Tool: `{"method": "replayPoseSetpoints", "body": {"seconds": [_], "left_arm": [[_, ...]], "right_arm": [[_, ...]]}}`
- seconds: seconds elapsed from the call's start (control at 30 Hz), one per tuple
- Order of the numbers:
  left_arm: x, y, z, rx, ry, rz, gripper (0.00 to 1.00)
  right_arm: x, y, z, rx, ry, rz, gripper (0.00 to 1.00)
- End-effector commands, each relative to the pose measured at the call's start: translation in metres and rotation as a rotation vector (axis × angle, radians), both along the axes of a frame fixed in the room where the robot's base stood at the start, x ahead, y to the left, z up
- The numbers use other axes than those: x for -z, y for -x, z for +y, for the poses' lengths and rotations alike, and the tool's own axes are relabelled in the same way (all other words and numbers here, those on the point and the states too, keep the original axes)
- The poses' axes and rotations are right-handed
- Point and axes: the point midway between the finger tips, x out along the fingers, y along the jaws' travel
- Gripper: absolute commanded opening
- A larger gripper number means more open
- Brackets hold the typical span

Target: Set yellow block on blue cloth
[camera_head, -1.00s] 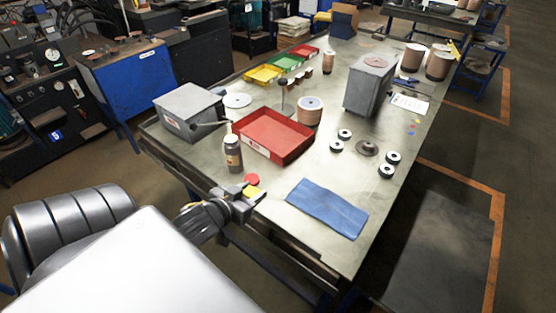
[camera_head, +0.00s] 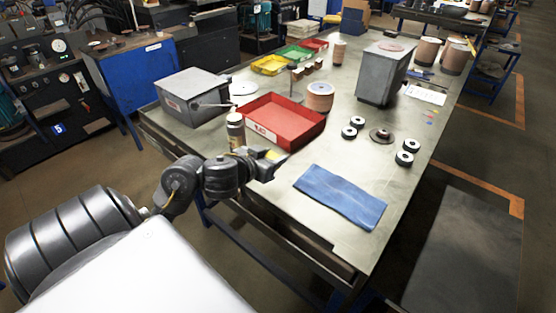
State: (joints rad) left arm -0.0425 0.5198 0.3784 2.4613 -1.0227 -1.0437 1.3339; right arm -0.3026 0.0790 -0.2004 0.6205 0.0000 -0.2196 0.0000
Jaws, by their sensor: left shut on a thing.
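The yellow block (camera_head: 272,155) shows as a small yellow patch at my left gripper (camera_head: 277,163). The gripper is shut on it, near the table's left front edge, just in front of the red tray. The fingers hide part of the block, and I cannot tell if it is clear of the table. The blue cloth (camera_head: 340,196) lies flat near the front edge of the table, to the right of the gripper and apart from it. Its top is bare. My right gripper is not in view.
A grey box (camera_head: 191,96) is at the left. Several small black-and-white rings (camera_head: 405,158) lie behind the cloth. Bare tabletop surrounds the cloth.

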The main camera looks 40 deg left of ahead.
Motion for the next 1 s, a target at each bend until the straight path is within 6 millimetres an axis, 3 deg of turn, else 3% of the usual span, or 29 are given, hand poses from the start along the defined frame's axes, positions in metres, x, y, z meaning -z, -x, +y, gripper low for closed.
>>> {"method": "replayPoseSetpoints", "body": {"seconds": [0.03, 0.2, 0.53, 0.8, 1.0], "left_arm": [[0.017, -0.006, 0.000, -0.002, 0.009, 0.002, 0.20], [0.037, -0.023, 0.006, 0.000, 0.011, 0.002, 0.20], [0.046, -0.034, 0.009, 0.001, 0.007, 0.002, 0.20], [0.080, -0.041, 0.011, 0.000, 0.010, 0.003, 0.20], [0.080, -0.040, 0.011, 0.002, 0.006, 0.003, 0.20]], "right_arm": [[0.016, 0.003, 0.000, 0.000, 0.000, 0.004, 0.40], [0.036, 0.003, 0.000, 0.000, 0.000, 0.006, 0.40], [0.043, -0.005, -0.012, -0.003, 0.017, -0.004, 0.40], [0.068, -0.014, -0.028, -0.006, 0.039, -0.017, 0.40], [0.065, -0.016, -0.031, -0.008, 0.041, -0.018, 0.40]]}}
